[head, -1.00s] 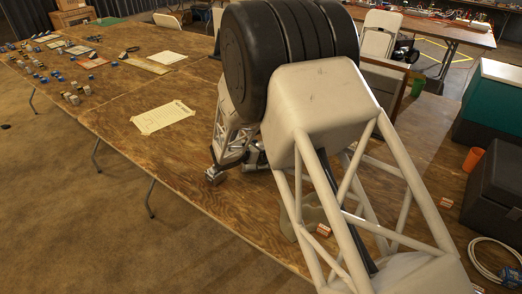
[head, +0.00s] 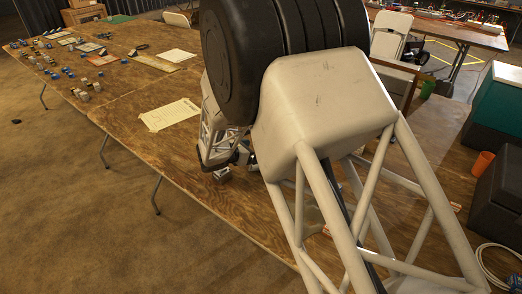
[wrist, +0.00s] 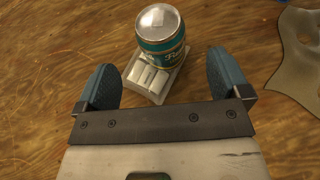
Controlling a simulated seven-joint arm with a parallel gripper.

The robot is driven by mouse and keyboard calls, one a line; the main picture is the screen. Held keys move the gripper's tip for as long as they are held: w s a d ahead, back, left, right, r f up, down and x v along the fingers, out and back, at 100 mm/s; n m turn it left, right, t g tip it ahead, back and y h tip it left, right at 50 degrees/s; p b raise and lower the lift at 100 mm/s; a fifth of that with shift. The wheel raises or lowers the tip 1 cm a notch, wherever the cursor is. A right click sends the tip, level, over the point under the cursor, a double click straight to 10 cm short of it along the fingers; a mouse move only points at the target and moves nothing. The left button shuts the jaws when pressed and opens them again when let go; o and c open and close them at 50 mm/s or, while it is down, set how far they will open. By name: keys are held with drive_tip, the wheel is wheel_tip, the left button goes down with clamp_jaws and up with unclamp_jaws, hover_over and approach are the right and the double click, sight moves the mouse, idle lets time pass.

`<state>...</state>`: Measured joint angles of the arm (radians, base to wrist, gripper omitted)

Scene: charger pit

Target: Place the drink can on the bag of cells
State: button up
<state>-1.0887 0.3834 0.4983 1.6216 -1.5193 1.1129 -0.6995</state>
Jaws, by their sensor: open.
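In the wrist view the drink can (wrist: 160,38), teal with a silver top and gold bands, stands upright over the far part of the bag of cells (wrist: 147,80). The bag is a flat pack of pale cells on the wooden table; the can hides part of it. My gripper (wrist: 160,77) is open, its two blue-grey fingers apart on either side of the bag's near part. The can is beyond the fingertips, with nothing held. In the head view my arm covers the can and bag.
A beige flat piece (wrist: 295,65) lies right of the fingers on the table (wrist: 50,50). In the head view a paper sheet (head: 170,114) lies left of my arm, and small items sit farther left. An orange cup (head: 482,164) and dark box (head: 500,195) stand at right.

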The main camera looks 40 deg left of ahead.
drive_tip(key=shift+v, duration=1.9)
drive_tip(key=w+d+r+m+g+h, duration=0.1)
drive_tip(key=w+d+r+m+g, duration=0.25)
drive_tip(key=d, duration=0.75)
drive_tip(key=w+d+r+m+g+h, duration=0.1)
drive_tip(key=w+d+r+m, duration=0.1)
drive_tip(key=d+r+m, duration=0.65)
drive_tip(key=w+d+r+g+h, duration=0.2)
drive_tip(key=d+r, duration=0.2)
drive_tip(key=d, duration=0.9)
drive_tip(key=s+d+r+m+g+y, duration=0.1)
drive_tip(key=s+d+r+m, duration=0.25)
drive_tip(key=d, duration=0.55)
drive_tip(key=s+d+r+m+g, duration=0.2)
drive_tip(key=d+m, duration=0.2)
drive_tip(key=d, duration=0.6)
drive_tip(key=s+d+r+m+y, duration=0.3)
drive_tip(key=s+d+m+y, duration=0.3)
drive_tip(key=s+d+m, duration=0.8)
drive_tip(key=s+d+g, duration=0.1)
drive_tip(key=s+d, duration=0.4)
drive_tip(key=s, duration=0.4)
drive_tip(key=shift+s+d+r, duration=0.2)
drive_tip(key=shift+s+r, duration=0.05)
